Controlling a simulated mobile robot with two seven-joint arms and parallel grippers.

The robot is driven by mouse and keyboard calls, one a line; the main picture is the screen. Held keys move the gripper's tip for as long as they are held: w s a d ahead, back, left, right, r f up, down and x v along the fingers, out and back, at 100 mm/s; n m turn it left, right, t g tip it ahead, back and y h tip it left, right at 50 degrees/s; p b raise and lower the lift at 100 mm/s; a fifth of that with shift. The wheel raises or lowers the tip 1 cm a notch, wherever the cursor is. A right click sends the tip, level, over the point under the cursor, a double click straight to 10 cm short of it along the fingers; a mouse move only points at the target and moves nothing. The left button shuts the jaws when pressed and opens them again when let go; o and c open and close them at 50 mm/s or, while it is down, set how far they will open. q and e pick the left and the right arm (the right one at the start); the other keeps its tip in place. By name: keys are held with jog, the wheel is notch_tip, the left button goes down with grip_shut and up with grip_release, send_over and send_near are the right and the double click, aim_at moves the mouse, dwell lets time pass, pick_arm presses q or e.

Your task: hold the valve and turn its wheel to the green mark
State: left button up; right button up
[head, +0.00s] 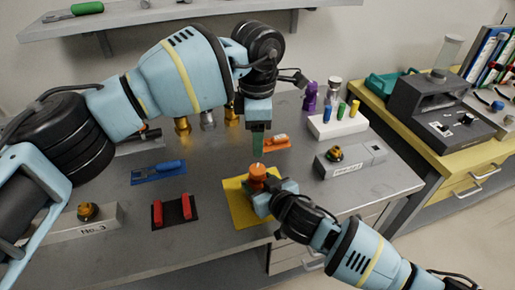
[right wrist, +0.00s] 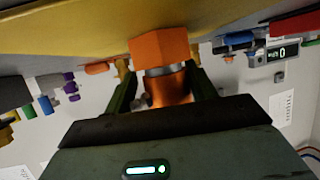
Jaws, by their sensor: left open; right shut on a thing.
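The orange valve (head: 257,172) stands on a yellow mat (head: 236,205) on the grey table. My right gripper (head: 265,188) comes in from the lower right and is shut on the valve's body. In the right wrist view the valve shows as an orange block (right wrist: 160,47), a grey band and a copper-coloured part (right wrist: 168,88) between my fingers. My left gripper (head: 258,155) points down just above the valve's top, open; I cannot tell whether it touches. The green mark cannot be made out. The wheel is mostly hidden by my left fingers.
Red handles on a black mat (head: 173,223) and a blue tool (head: 160,171) lie left of the yellow mat. A grey labelled box (head: 362,160) and a white peg block (head: 335,128) stand to the right. An orange tool (head: 277,141) lies behind the valve.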

pick_arm(q)
jog(key=shift+r, duration=0.95)
pick_arm(e)
jog(key=o, duration=1.6)
jog(key=shift+c, duration=0.2)
jog(key=v, duration=1.2)
jog(key=shift+d, duration=0.1)
jog(key=shift+f, duration=0.1)
